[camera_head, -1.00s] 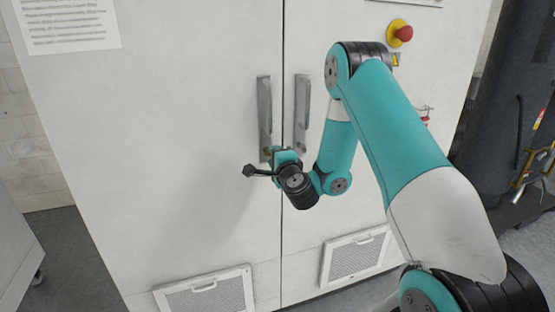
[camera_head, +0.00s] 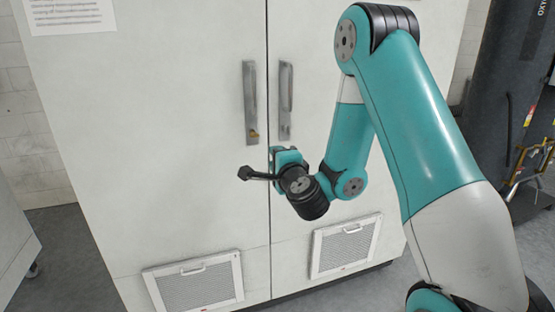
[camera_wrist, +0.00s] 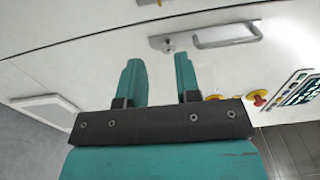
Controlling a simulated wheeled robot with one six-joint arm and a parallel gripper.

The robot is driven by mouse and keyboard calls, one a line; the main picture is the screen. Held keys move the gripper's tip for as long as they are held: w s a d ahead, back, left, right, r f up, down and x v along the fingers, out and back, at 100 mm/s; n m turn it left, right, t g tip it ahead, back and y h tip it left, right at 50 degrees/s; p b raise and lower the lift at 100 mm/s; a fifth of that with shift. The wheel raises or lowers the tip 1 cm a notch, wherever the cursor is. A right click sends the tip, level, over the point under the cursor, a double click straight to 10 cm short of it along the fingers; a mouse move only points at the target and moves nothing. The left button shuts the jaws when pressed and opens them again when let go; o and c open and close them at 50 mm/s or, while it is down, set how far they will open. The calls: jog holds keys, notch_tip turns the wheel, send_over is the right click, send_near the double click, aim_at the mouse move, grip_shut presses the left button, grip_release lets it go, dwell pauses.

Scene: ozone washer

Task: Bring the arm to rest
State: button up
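My arm, teal and white, reaches from the lower right of the head view, up to a raised elbow and down to the wrist. My gripper (camera_head: 284,157) is in front of the white cabinet (camera_head: 175,190), just below the two door handles. In the wrist view my gripper's two teal fingers (camera_wrist: 159,76) stand apart with nothing between them. The left handle (camera_head: 250,102) and right handle (camera_head: 286,100) are grey and upright. A handle also shows in the wrist view (camera_wrist: 228,42), beyond the fingertips and apart from them. Both cabinet doors look closed.
Two vent grilles, left (camera_head: 195,285) and right (camera_head: 343,246), sit low on the doors. A dark gas cylinder (camera_head: 495,110) stands at the right. A red-and-yellow button (camera_wrist: 258,98) shows in the wrist view. Grey floor is open at the lower left.

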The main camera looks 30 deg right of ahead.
dwell(0.3)
jog(key=s+a+r+n+g+y+p, duration=0.1)
jog(key=s+a+r+n+g+y, duration=0.15)
jog(key=a+n+y, duration=0.35)
jog(key=s+a+r+n+g+y, duration=0.25)
jog(key=a+n, duration=0.35)
jog(key=a, duration=0.3)
jog(key=s+a+r+n+g+y+p, duration=0.1)
jog(key=s+a+n+g+y, duration=0.15)
jog(key=a+n+y, duration=0.35)
jog(key=s+r+n+g+h+p, duration=0.1)
jog(key=s+n+g+h, duration=0.4)
jog(key=s, duration=1.7)
jog(key=n+g, duration=0.5)
jog(key=shift+a+r+h+p, duration=0.15)
jog(key=shift+h+p, duration=0.2)
jog(key=shift+s, duration=0.1)
